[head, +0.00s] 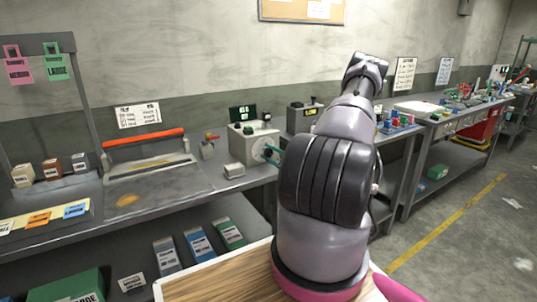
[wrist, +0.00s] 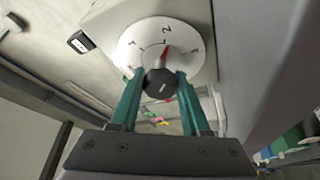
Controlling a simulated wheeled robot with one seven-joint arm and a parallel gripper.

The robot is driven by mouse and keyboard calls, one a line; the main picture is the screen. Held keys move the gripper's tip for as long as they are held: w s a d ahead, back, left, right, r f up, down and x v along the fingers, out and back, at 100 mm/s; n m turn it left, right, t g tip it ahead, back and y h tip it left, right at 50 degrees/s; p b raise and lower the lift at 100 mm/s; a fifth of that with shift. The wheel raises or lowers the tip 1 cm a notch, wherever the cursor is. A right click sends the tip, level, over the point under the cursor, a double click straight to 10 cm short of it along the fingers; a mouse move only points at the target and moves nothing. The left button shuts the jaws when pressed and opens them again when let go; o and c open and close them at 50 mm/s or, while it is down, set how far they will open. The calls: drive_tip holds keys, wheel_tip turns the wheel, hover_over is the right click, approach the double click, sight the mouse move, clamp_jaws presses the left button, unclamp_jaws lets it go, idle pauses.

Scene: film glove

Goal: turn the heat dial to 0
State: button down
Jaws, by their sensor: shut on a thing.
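The heat dial (wrist: 185,38) is a round white disc with printed numbers on the side of a grey box. Its black knob (wrist: 160,82) stands out from the disc, and a red pointer shows close to the number 2. My gripper (wrist: 159,78) has its green fingers shut on the knob, one on each side. In the head view the white dial (head: 258,150) faces right on the grey box, with my gripper (head: 270,149) at it. My arm partly hides the area right of the dial.
The grey box (head: 242,143) stands on the bench with a dark display (head: 243,112) above it. A small pale block (head: 234,170) lies in front. A sealer with a red bar (head: 145,137) is to the left. Another grey box (head: 303,116) stands behind my arm.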

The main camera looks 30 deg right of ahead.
drive_tip(key=n+g, duration=0.1)
drive_tip(key=n, duration=0.3)
drive_tip(key=n+g, duration=0.1)
drive_tip(key=n, duration=0.2)
drive_tip(key=shift+g, duration=0.4)
drive_tip(key=n+g+h, duration=0.1)
drive_tip(key=n, duration=0.1)
drive_tip(key=n+h, duration=0.1)
drive_tip(key=n, duration=0.2)
drive_tip(key=shift+g, duration=0.4)
drive_tip(key=n+h, duration=0.3)
drive_tip(key=n, duration=0.1)
drive_tip(key=shift+a+n+g, duration=0.1)
drive_tip(key=shift+n+g, duration=0.2)
drive_tip(key=shift+n, duration=0.1)
drive_tip(key=n+h, duration=0.3)
drive_tip(key=n, duration=0.1)
drive_tip(key=shift+s+f, duration=0.1)
drive_tip(key=shift+c, duration=1.9)
unclamp_jaws()
